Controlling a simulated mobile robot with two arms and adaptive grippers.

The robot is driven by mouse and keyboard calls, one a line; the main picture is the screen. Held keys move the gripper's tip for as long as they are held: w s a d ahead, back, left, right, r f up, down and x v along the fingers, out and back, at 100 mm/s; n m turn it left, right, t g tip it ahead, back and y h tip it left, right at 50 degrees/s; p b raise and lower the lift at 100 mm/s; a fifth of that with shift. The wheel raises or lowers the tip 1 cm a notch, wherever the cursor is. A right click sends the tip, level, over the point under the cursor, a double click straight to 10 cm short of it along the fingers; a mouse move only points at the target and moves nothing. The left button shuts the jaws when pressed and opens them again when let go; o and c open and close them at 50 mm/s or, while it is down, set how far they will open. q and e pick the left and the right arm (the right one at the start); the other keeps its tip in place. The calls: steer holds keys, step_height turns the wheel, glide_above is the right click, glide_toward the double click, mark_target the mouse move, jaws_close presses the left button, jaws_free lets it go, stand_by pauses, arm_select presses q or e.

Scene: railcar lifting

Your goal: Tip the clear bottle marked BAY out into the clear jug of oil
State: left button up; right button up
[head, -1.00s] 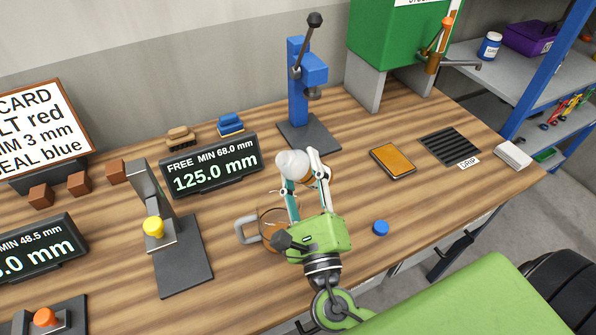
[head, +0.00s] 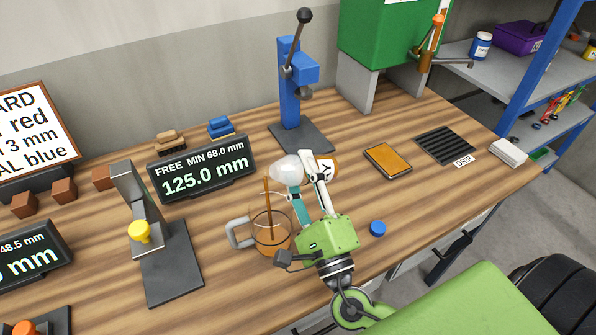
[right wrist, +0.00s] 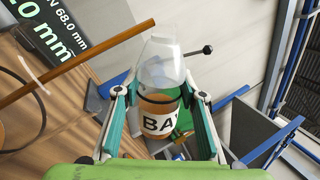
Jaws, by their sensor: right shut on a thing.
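The clear bottle marked BAY (head: 285,169) is held tipped over, its mouth to the left; its label and amber contents show in the right wrist view (right wrist: 160,103). My right gripper (head: 304,178) is shut around it above the table. A thin amber stream (head: 267,205) runs from the mouth down into the clear jug of oil (head: 271,240). The jug stands upright on the table with amber liquid inside and its handle to the left. The stream also crosses the right wrist view (right wrist: 80,65). My left gripper is not in view.
A blue cap (head: 377,228) lies right of my right gripper. A blue press (head: 292,95) stands behind, a display reading 125.0 mm (head: 203,167) behind left, and a grey stand with a yellow knob (head: 140,232) at left. An orange-topped pad (head: 387,160) and drip grate (head: 445,145) lie right.

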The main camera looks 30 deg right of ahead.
steer(key=shift+d+f+n+y+b, duration=0.15)
steer(key=shift+f+n+y, duration=0.25)
steer(key=shift+n, duration=0.45)
steer(key=shift+a+f+n+y+b, duration=0.15)
steer(key=shift+f+n+y, duration=0.3)
steer(key=shift+n, duration=0.45)
steer(key=shift+d+f+n+y+b, duration=0.15)
steer(key=shift+f+n+y+b, duration=0.1)
steer(key=shift+n+y, duration=0.45)
steer(key=n, duration=0.1)
steer(key=n+y, duration=0.1)
steer(key=n, duration=0.1)
steer(key=shift+f, duration=0.35)
steer(key=shift+r+n+y+p, duration=0.25)
steer(key=shift+y+p, duration=0.05)
steer(key=shift+y, duration=0.05)
steer(key=shift+a+r+n+p, duration=0.2)
steer(key=shift+n+p, duration=0.15)
steer(key=shift+n, duration=0.25)
steer(key=shift+n+y, duration=0.3)
steer(key=shift+y, duration=0.1)
stand_by(0.6)
